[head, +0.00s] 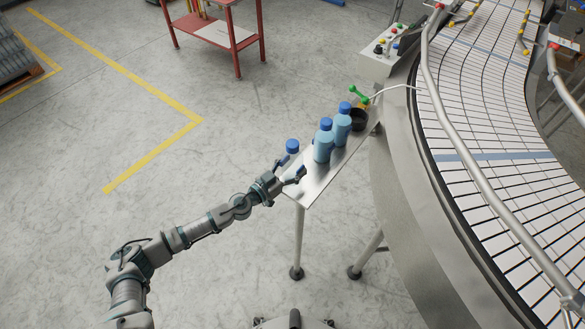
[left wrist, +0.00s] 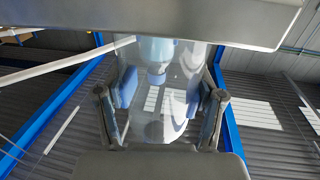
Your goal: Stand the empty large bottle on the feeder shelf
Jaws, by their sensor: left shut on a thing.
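My left gripper (head: 290,178) reaches in at the near left end of the metal feeder shelf (head: 312,185). It is shut on a clear empty large bottle, whose blue cap (head: 292,146) shows above the fingers in the head view. The clear body (left wrist: 172,105) shows between both fingers in the left wrist view (left wrist: 160,92). The bottle looks about upright; whether its base touches the shelf cannot be told. Two light-blue bottles with blue caps, a nearer one (head: 323,148) and a farther one (head: 342,128), stand on the shelf. My right gripper is not in view.
A black round item (head: 358,120) sits at the shelf's far end, near a green-handled part (head: 357,94). The curved conveyor (head: 485,150) with rails runs along the right. A button box (head: 388,66) stands behind. A red table (head: 215,30) is far off on open floor.

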